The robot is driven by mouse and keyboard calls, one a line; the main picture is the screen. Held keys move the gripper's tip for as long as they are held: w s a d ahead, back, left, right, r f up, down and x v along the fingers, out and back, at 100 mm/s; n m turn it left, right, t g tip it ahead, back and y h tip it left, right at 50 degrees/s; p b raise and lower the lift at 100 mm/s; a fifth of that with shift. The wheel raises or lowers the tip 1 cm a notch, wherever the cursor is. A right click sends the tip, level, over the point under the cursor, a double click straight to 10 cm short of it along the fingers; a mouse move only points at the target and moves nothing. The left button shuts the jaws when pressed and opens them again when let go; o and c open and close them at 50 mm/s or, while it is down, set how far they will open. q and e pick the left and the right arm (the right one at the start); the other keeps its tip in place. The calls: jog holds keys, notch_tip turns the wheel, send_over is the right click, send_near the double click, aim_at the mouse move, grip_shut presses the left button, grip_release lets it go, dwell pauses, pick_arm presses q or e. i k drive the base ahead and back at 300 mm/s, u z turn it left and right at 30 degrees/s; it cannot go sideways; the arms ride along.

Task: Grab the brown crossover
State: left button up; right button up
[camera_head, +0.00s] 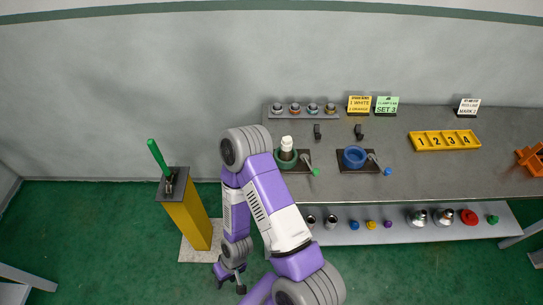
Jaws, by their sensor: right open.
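No thing shows clearly as a brown crossover. An orange-brown piece with crossing bars (530,158) sits at the right end of the grey bench, partly cut off by the picture edge; I cannot tell if it is the crossover. My right gripper (231,284) hangs low at the bottom, left of the bench and above the green floor, far from that piece. It is open, with nothing seen between its fingers. My right arm bends over the bench's left front and hides part of it. My left gripper is not in view.
A green vise holding a white piece (286,145) and a blue vise (355,156) stand on the bench (420,176). A yellow numbered tray (445,140) lies to the right. The lower shelf (345,236) carries several small fittings. A yellow pedestal (187,220) bears a green-handled tool (157,158).

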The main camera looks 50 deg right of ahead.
aim_at(284, 156)
jog(key=k, duration=0.75)
jog(key=z, duration=1.05)
jog(key=i, duration=0.5)
